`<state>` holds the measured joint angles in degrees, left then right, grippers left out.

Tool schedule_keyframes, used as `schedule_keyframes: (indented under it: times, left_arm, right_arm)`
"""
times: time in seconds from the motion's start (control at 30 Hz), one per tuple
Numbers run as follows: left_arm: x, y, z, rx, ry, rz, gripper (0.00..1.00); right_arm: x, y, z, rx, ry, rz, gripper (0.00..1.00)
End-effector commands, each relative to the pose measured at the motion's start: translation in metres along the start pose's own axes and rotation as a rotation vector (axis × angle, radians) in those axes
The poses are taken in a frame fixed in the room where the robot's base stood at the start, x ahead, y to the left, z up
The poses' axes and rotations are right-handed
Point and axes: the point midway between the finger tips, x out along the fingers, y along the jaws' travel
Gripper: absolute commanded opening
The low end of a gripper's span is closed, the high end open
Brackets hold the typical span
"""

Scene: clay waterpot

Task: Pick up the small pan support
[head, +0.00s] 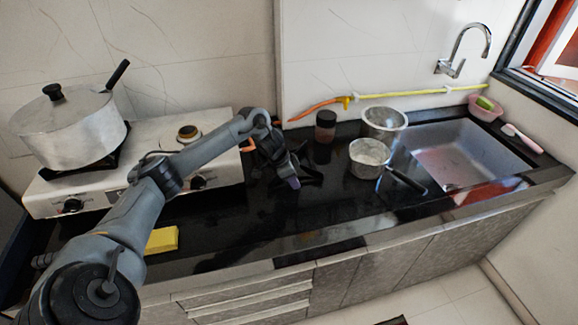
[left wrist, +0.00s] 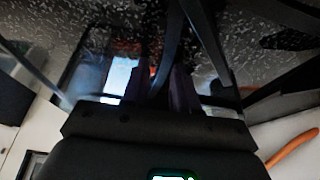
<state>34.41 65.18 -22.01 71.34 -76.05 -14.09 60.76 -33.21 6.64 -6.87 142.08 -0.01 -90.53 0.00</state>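The small pan support (head: 311,176) is a black metal piece with thin arms on the dark counter, right of the stove. My left gripper (head: 293,182) is down at it, fingers pointing to the counter, and partly covers it. In the left wrist view, thin dark bars of the pan support (left wrist: 208,45) cross the picture. One bar runs down to the dark purplish fingers of my left gripper (left wrist: 162,88), which are close together. The dark picture does not show whether they press on the bar. My right gripper is not in view.
A white stove (head: 60,190) with a lidded pot (head: 68,130) stands at left. A dark jar (head: 325,126), a metal bowl (head: 385,122) and a saucepan (head: 369,157) stand right of the gripper, before the sink (head: 460,155). A yellow sponge (head: 161,240) lies at the front left.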

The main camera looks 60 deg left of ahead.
Motion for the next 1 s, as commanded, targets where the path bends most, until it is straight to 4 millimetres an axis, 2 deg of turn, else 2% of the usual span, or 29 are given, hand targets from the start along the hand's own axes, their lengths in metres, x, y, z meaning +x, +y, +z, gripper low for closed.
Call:
schedule_keyframes:
  times: [0.03,0.17,0.73,1.0]
  left_arm:
    - [0.000,0.000,0.000,0.000,0.000,0.000,0.20]
    - [0.000,0.000,0.000,0.000,0.000,0.000,0.00]
    - [-0.003,-0.001,-0.002,0.000,0.003,-0.001,0.00]
    - [-0.021,-0.001,-0.009,0.000,0.004,-0.002,0.00]
  right_arm:
    - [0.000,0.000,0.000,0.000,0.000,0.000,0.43]
    - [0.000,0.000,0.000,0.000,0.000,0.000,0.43]
    - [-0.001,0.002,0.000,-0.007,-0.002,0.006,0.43]
    - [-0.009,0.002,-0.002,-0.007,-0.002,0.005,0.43]
